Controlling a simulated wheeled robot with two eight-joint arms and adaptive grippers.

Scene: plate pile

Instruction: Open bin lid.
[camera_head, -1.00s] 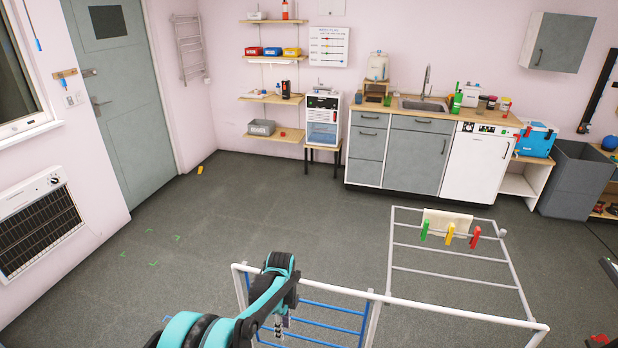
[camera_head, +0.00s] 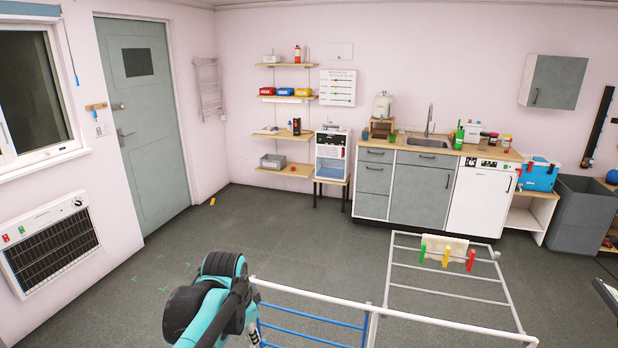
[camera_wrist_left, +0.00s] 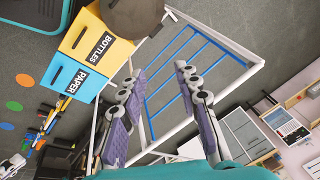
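In the left wrist view, a yellow bin labelled BOTTLES (camera_wrist_left: 88,45) and a blue bin labelled PAPER (camera_wrist_left: 66,73) stand side by side at the upper left. A dark brown rounded thing (camera_wrist_left: 133,14) is beside the yellow bin at the top edge; I cannot tell whether it is a lid. My left gripper (camera_wrist_left: 157,76) is open, its two fingers wide apart with nothing between them. The bins lie beyond its left finger, apart from it. In the head view my left arm is at the bottom, its gripper hidden. My right gripper is not in view.
A white drying rack with blue bars (camera_head: 310,328) stands close in front of my left arm and shows beyond the gripper (camera_wrist_left: 212,36). A grey open-topped container (camera_head: 583,215) stands at the far right.

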